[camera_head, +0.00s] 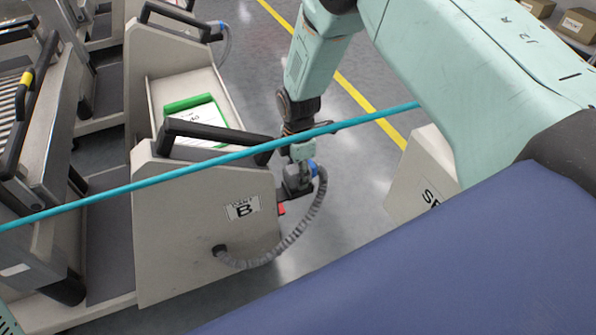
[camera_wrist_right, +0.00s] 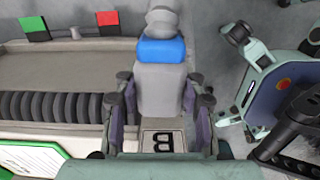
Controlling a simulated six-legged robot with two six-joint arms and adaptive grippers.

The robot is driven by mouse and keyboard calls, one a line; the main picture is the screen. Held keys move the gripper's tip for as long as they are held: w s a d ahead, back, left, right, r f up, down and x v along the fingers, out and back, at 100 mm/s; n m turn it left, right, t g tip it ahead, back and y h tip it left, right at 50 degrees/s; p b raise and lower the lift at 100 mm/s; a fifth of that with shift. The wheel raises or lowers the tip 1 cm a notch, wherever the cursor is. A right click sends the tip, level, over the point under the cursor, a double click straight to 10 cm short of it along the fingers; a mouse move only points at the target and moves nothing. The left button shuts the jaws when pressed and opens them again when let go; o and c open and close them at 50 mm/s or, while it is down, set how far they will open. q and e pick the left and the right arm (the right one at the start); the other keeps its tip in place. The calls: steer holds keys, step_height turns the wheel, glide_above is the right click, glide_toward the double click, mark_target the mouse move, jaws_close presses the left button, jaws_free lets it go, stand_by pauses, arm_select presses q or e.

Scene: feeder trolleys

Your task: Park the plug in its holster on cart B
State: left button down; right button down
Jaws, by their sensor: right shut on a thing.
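Cart B (camera_head: 175,225) stands at the left in the head view, with its letter label (camera_head: 243,208) on the end panel. My right gripper (camera_head: 297,182) is beside that panel's right edge and shut on the grey plug (camera_wrist_right: 160,90). The plug's blue band shows in the head view (camera_head: 313,167) and in the right wrist view. A grey corrugated hose (camera_head: 300,228) loops from the plug area to the lower part of the panel. The gripper hides part of the plug. I cannot clearly make out the holster. My left gripper is not in view.
A thin teal bar (camera_head: 200,163) crosses the head view. A green-edged sheet (camera_head: 197,118) lies on the cart's tray. Another pale cart (camera_head: 420,185) stands to the right. Other trolleys are at the left; open floor (camera_head: 350,150) lies between. Red (camera_wrist_right: 33,28) and green tabs show in the wrist view.

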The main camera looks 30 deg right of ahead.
steer(key=shift+f, duration=0.15)
steer(key=c, duration=0.7)
jaws_free()
